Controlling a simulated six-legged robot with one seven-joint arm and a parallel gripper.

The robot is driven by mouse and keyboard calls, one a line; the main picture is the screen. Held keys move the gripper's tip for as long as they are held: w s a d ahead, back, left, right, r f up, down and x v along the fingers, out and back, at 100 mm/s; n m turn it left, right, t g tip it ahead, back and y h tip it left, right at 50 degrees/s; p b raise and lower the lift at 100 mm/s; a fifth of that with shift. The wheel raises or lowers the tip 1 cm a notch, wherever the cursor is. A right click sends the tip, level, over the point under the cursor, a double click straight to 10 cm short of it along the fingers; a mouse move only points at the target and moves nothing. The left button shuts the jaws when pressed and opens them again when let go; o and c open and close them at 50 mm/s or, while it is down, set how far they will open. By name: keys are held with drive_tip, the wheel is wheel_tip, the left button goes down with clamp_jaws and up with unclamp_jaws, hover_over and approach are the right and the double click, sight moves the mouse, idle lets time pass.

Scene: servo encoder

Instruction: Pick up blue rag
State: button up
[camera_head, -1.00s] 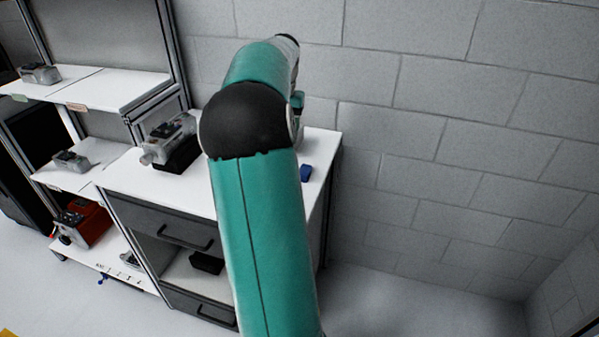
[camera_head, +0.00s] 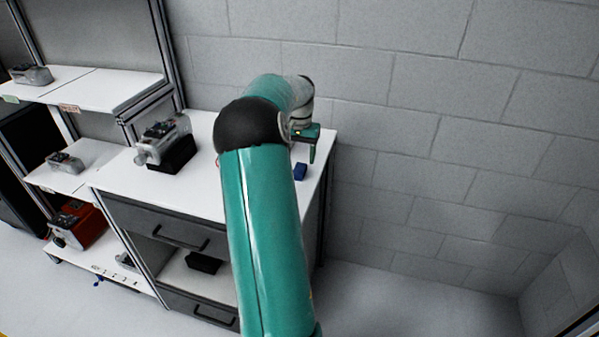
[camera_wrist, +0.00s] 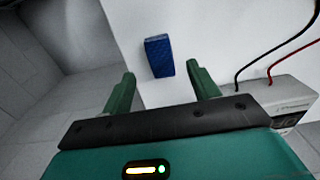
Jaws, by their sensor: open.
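The blue rag (camera_head: 300,171) is a small, dark blue block-like piece lying on the white worktop (camera_head: 205,128) near its right edge. In the wrist view the rag (camera_wrist: 159,56) lies ahead of my gripper (camera_wrist: 158,84), between the lines of its two green fingers and a little beyond their tips. My gripper is open and empty, apart from the rag. In the head view my gripper (camera_head: 312,150) hangs over the worktop just above and right of the rag, partly hidden by its own arm.
A grey device on a black stand (camera_head: 168,145) sits on the worktop's left. In the wrist view a grey box (camera_wrist: 285,100) with black and red wires stands right of the gripper. Shelves (camera_head: 85,90) are at left; a block wall (camera_head: 430,120) stands behind and right.

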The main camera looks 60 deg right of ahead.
sight(299, 168)
wheel_tip(299, 168, down, 5)
drive_tip(key=shift+w+r, duration=0.1)
drive_tip(key=shift+r, duration=0.05)
drive_tip(key=c, duration=1.1)
drive_tip(key=shift+r, duration=0.1)
drive_tip(key=shift+c, duration=0.2)
